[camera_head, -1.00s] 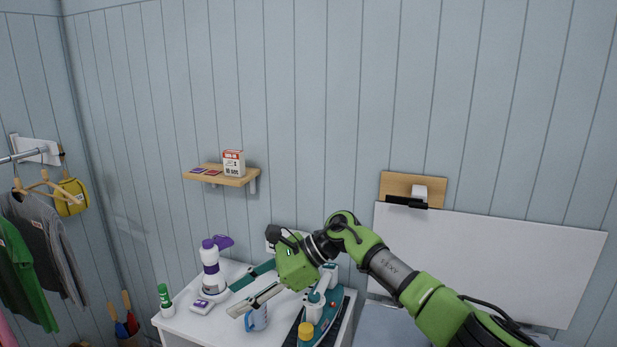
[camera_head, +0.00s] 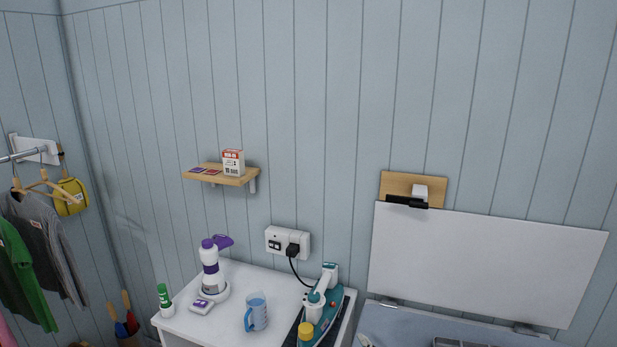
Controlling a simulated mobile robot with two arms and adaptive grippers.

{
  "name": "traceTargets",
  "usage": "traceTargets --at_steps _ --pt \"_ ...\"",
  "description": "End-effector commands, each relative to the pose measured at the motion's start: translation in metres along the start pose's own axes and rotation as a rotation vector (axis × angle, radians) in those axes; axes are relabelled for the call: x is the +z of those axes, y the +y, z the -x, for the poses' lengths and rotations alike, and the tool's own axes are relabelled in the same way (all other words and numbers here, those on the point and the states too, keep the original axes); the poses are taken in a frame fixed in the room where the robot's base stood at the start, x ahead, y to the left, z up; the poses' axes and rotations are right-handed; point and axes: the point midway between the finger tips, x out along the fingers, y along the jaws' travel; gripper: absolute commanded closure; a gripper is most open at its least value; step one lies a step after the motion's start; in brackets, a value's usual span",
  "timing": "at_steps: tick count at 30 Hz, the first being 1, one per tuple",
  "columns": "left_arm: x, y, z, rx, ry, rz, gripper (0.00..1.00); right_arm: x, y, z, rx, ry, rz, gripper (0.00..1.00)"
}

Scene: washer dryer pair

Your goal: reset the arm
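Neither of my arms or grippers shows in the head view now. The white counter (camera_head: 232,325) in the lower middle is unobstructed by my arm. On it stand a blue mug (camera_head: 257,314), a teal and white iron (camera_head: 321,306) on a dark mat, and a white and purple device (camera_head: 211,268). The iron's cord runs up to the wall socket (camera_head: 288,243). The mug is upright and apart from the iron.
A green and white tube (camera_head: 165,300) stands at the counter's left edge. A wooden shelf (camera_head: 222,176) holds a small box (camera_head: 233,162). A white board (camera_head: 485,265) hangs at right. Clothes (camera_head: 35,250) hang at far left. The air before the wall is clear.

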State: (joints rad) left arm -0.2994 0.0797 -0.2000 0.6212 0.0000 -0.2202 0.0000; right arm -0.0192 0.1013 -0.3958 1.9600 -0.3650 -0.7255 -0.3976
Motion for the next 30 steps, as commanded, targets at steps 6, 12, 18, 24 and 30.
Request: traceTargets --at_steps 6,12,18,24,30 --pt "0.0 0.0 0.0 0.0 0.001 0.0 1.0 0.116 -0.057 0.096 -0.202 -0.381 -0.378 0.6" --pt "0.0 0.0 0.0 0.0 0.0 0.0 1.0 0.162 -0.089 0.171 -0.305 -0.607 -0.563 0.6" --pt "0.0 0.0 0.0 0.0 0.0 0.0 1.0 0.184 -0.109 0.234 -0.374 -0.776 -0.674 0.6" --pt "0.0 0.0 -0.005 0.0 0.0 0.0 1.0 0.204 -0.131 0.26 -0.413 -0.879 -0.729 0.6" --pt "0.003 0.0 -0.013 0.0 -0.003 0.0 1.0 0.233 -0.164 0.235 -0.422 -0.891 -0.724 0.6"
